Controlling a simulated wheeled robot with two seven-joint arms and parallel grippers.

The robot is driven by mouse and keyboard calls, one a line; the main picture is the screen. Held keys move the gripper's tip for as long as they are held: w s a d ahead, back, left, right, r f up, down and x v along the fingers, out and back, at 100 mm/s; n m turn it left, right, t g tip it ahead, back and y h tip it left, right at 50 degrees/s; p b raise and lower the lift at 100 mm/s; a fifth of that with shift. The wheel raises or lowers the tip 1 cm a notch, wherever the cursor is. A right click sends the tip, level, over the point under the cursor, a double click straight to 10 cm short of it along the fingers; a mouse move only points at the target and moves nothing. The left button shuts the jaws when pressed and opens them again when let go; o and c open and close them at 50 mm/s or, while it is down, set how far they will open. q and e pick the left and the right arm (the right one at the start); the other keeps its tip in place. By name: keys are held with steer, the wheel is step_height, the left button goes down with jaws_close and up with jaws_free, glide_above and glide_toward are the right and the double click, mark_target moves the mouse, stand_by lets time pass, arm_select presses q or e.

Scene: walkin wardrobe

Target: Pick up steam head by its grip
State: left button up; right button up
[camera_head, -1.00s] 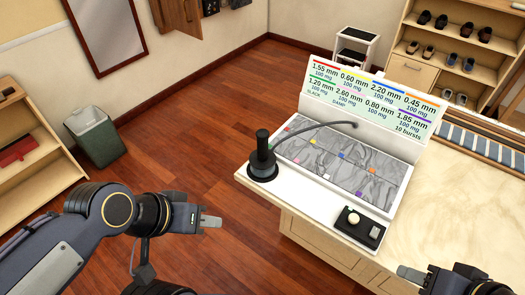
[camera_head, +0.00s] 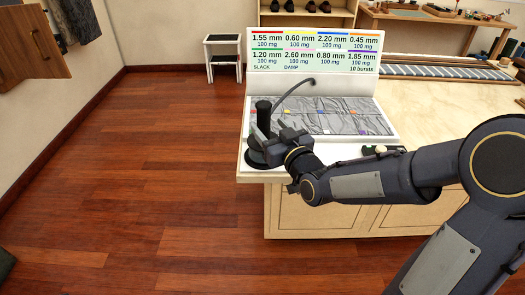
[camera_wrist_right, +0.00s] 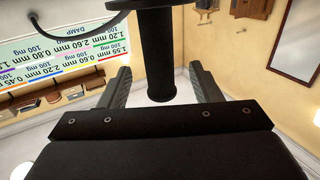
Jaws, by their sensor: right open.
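The steam head (camera_head: 263,118) is a black upright cylinder on a round black base, with a thin dark hose beside it. It stands at the left end of the white station on the counter. My right gripper (camera_head: 270,138) reaches it from the right, low on the cylinder. In the right wrist view, which looks upside down, the black grip (camera_wrist_right: 159,50) lies between the two spread fingers of my right gripper (camera_wrist_right: 160,72), with gaps visible on both sides. The fingers are open. My left gripper is out of view.
The white station (camera_head: 387,135) holds a grey creased cloth (camera_head: 345,112) with coloured tabs and a raised label board (camera_head: 315,52). My right forearm crosses over its front right. A small step stool (camera_head: 223,57) stands behind. The wooden floor at left is clear.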

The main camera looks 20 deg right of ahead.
mark_target(260, 115)
steer(key=w, duration=0.4)
steer(key=w+a+p, duration=0.1)
steer(key=w, duration=0.1)
steer(key=shift+w+a, duration=0.1)
steer(key=shift+w, duration=0.15)
jaws_close()
steer(key=shift+r, duration=0.15)
